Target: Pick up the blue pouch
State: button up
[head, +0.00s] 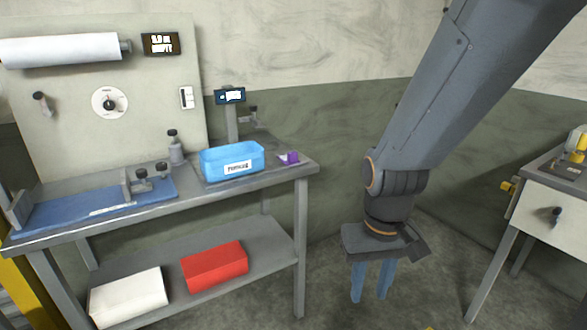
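I cannot make out a clear blue pouch. The blue things on the bench are an open-topped light-blue bin (219,166) with a white label, on a grey plate near the bench's right end, and a flat dark-blue bed (75,209) with clamps at the left. A small purple object (289,157) lies just right of the bin. My gripper (369,297) hangs pointing down, right of the bench and apart from it. Its two blue fingers are spread with nothing between them.
The bench (300,172) has a lower shelf holding a red box (215,267) and a white box (128,297). A small display (230,96) on a post stands behind the bin. A drawer table (545,210) stands at right. Floor between is clear.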

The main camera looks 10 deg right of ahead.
aim_at(226, 163)
jog(key=z, duration=0.6)
jog(key=k, duration=0.8)
jog(key=z, duration=0.6)
jog(key=i, duration=1.2)
jog(key=u, duration=0.9)
jog(key=i, duration=0.85)
jog(key=u, duration=0.85)
